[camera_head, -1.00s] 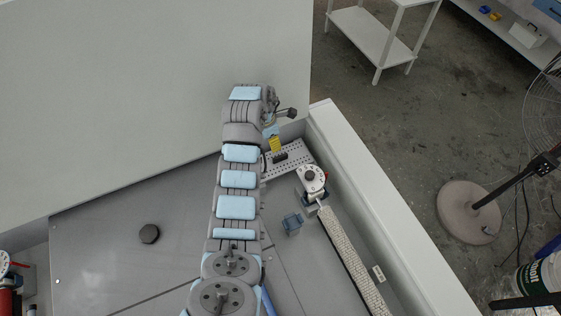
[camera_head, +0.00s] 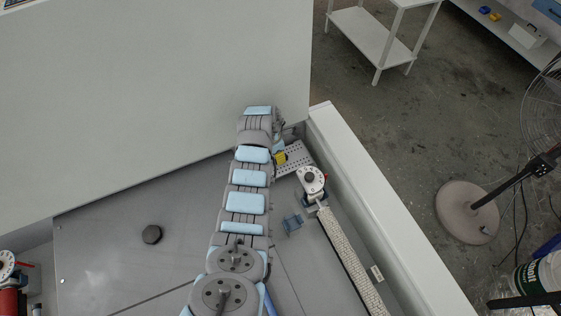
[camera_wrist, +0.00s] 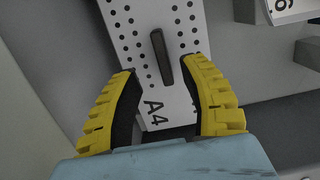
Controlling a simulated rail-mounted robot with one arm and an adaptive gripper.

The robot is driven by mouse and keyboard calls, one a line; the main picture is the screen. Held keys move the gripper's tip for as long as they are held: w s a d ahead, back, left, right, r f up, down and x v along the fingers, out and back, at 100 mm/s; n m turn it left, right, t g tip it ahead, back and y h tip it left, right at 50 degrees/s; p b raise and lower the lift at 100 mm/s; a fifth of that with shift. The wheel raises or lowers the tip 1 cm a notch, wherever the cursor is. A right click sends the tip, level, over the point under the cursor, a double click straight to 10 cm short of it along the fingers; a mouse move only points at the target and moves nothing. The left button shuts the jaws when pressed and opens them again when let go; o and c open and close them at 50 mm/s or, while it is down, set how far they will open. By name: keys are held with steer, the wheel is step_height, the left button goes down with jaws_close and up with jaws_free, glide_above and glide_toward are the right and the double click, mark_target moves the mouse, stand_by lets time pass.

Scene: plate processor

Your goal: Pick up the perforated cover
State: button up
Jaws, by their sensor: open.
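The perforated cover (camera_wrist: 178,105) is a pale plate with rows of dark holes, marked "A4", with a dark raised handle (camera_wrist: 161,57) near its middle. In the head view the perforated cover (camera_head: 299,153) lies in the corner of the grey work surface, partly hidden by my arm. My gripper (camera_wrist: 160,68) has two yellow fingers, spread open over the cover, one on each side of the handle with gaps between. In the head view only a bit of my yellow gripper (camera_head: 280,157) shows beside the cover. How high the fingertips are above it I cannot tell.
A white wall (camera_head: 395,215) borders the right side. A device with a round dial (camera_head: 311,180) and a long textured bar (camera_head: 350,262) stands close to the cover.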

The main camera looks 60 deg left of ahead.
mark_target(296, 155)
steer(key=shift+w+d+f, duration=0.15)
steer(key=shift+w+f, duration=0.1)
steer(key=shift+f, duration=0.2)
steer(key=shift+w+d+f, duration=0.15)
steer(key=shift+w+f, duration=0.05)
steer(key=shift+f, duration=0.25)
steer(key=shift+a+f, duration=0.15)
steer(key=shift+f, duration=0.25)
steer(key=shift+w+f, duration=0.1)
steer(key=shift+f, duration=0.5)
jaws_close()
